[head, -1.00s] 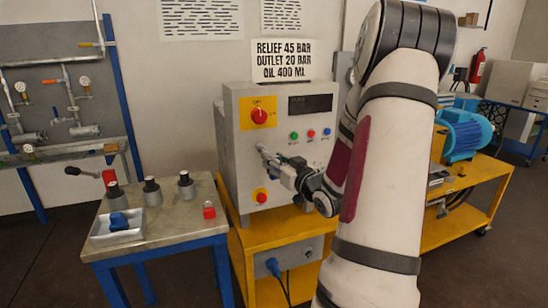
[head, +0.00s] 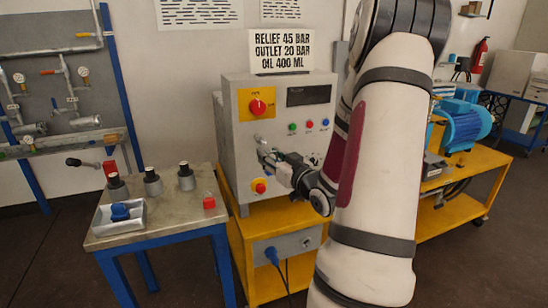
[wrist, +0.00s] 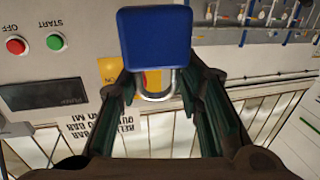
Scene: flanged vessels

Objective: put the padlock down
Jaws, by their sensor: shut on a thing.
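A blue padlock (wrist: 155,40) with a bright metal shackle (wrist: 156,86) fills the upper middle of the wrist view. My gripper (wrist: 158,75) is shut on it, with one dark finger on each side. In the head view my gripper (head: 265,149) is in front of the grey control cabinet, between its red rotary switch (head: 257,104) and its lower red button (head: 259,187). I cannot make out the padlock clearly in the head view. The padlock's body hides part of the scene behind it in the wrist view.
Left of the cabinet (head: 237,180) stands a table (head: 170,212) with a grey tray (head: 128,226) holding a blue item (head: 120,212), several dark-topped cylinders and a small red item (head: 209,202). Bare tabletop shows between them. A yellow bench with a blue motor (head: 463,127) is at right.

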